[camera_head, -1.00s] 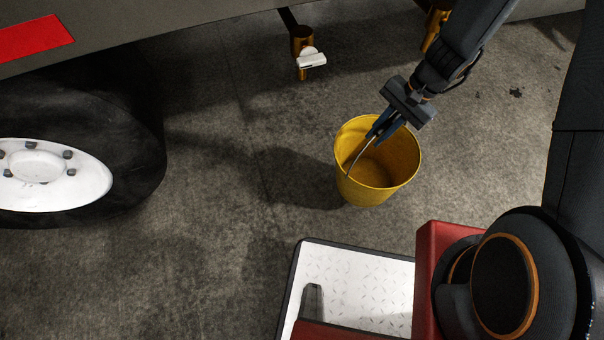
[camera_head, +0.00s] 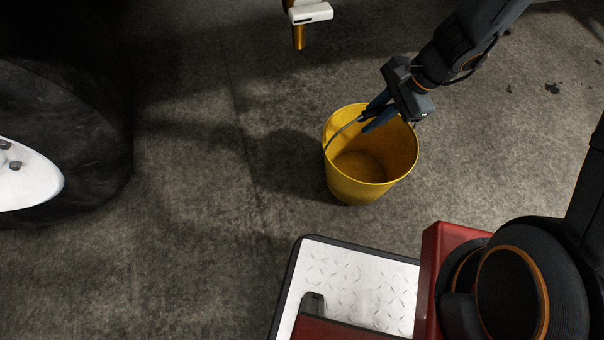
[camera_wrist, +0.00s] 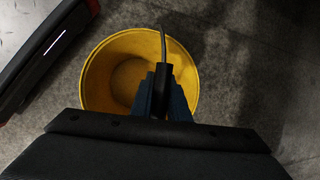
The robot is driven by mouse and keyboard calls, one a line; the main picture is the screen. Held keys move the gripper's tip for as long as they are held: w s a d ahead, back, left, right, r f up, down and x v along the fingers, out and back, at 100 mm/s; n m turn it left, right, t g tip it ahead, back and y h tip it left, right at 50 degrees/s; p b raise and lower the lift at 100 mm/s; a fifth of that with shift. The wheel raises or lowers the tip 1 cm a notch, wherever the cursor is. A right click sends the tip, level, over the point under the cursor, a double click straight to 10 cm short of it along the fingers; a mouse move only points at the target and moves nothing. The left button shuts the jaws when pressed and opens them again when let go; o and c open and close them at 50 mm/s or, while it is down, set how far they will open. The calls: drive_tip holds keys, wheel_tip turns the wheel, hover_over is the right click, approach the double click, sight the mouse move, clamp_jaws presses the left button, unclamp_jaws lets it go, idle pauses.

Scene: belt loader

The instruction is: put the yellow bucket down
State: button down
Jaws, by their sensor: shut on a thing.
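The yellow bucket (camera_head: 352,188) is upright and empty, with its open top facing me, right of centre in the head view. My gripper (camera_head: 370,115) is at its far rim, shut on the bucket's thin handle (camera_head: 342,131). In the wrist view, the bucket (camera_wrist: 96,88) lies below my gripper (camera_wrist: 163,92), and the handle (camera_wrist: 163,44) runs up between the blue fingers. A dark shadow lies on the floor left of the bucket. I cannot tell whether its base touches the floor.
The grey concrete floor (camera_head: 215,215) is clear around the bucket. A large black wheel (camera_head: 85,130) stands at the left. A gold post with a white fitting (camera_head: 311,14) hangs at the top. My red and white base is at the bottom right.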

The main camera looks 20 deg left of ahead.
drive_tip(key=s+a+f+b, duration=0.1)
drive_tip(key=a+f+b, duration=0.1)
drive_tip(key=a, duration=0.7)
drive_tip(key=a+f+b, duration=0.1)
drive_tip(key=a+b, duration=0.3)
drive_tip(key=a, duration=0.5)
drive_tip(key=shift+s+a+f+b, duration=0.15)
drive_tip(key=shift+s+f+b, duration=0.2)
drive_tip(key=shift+s+f, duration=0.05)
drive_tip(key=shift+f, duration=0.2)
drive_tip(key=c, duration=1.7)
unclamp_jaws()
drive_tip(key=shift+r, duration=0.15)
drive_tip(key=p+v, duration=0.7)
drive_tip(key=v, duration=0.5)
